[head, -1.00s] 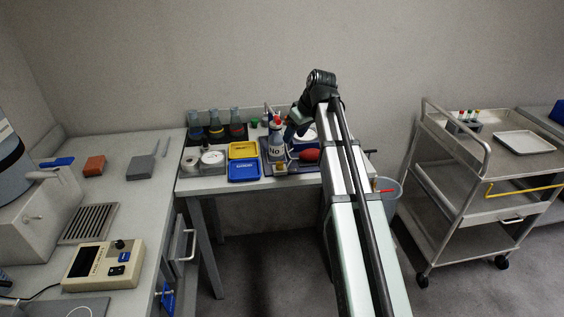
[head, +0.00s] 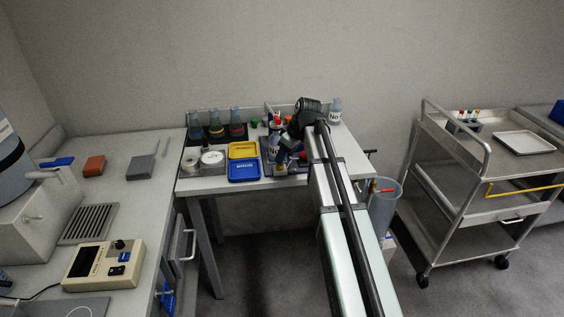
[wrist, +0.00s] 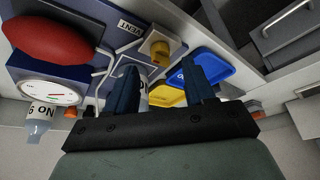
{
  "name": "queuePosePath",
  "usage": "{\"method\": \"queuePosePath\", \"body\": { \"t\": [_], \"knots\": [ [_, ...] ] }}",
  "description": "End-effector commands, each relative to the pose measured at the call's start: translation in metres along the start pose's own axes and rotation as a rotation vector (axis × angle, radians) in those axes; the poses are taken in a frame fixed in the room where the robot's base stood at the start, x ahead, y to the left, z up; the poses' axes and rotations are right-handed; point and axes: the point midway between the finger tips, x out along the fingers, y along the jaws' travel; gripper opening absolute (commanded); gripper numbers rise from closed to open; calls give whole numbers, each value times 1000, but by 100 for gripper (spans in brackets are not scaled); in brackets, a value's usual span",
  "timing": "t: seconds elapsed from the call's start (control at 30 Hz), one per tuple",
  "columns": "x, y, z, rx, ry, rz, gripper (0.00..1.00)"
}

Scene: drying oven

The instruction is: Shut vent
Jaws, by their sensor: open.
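In the wrist view, a dark blue panel carries a white label reading VENT (wrist: 130,26). Next to the label is a small yellow and brass vent knob (wrist: 160,50) on a pale square. My gripper (wrist: 158,68) is open, with its two blue fingers apart and pointing towards the knob. Nothing shows held between them. I cannot tell whether a finger touches the knob, or how far the knob is turned. In the head view, my gripper (head: 284,152) is low over the panel on the back bench, and the arm hides much of the panel.
A blue tray (head: 244,171) and a yellow tray (head: 243,149) lie left of my gripper. Several flasks stand behind them. A labelled bottle (head: 335,112) stands at the back right.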

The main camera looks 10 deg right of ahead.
Motion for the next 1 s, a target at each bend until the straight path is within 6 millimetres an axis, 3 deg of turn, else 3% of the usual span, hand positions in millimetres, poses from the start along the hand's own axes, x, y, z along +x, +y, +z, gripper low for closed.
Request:
{"method": "queuePosePath", "body": {
  "t": [0.3, 0.77, 1.0],
  "knots": [
    [36, 0, 0, 0, -1, -1, 53],
    [43, 0, 0, 0, 0, 0, 53],
    [42, 0, 0, 0, 0, 0, 30]
  ]
}}
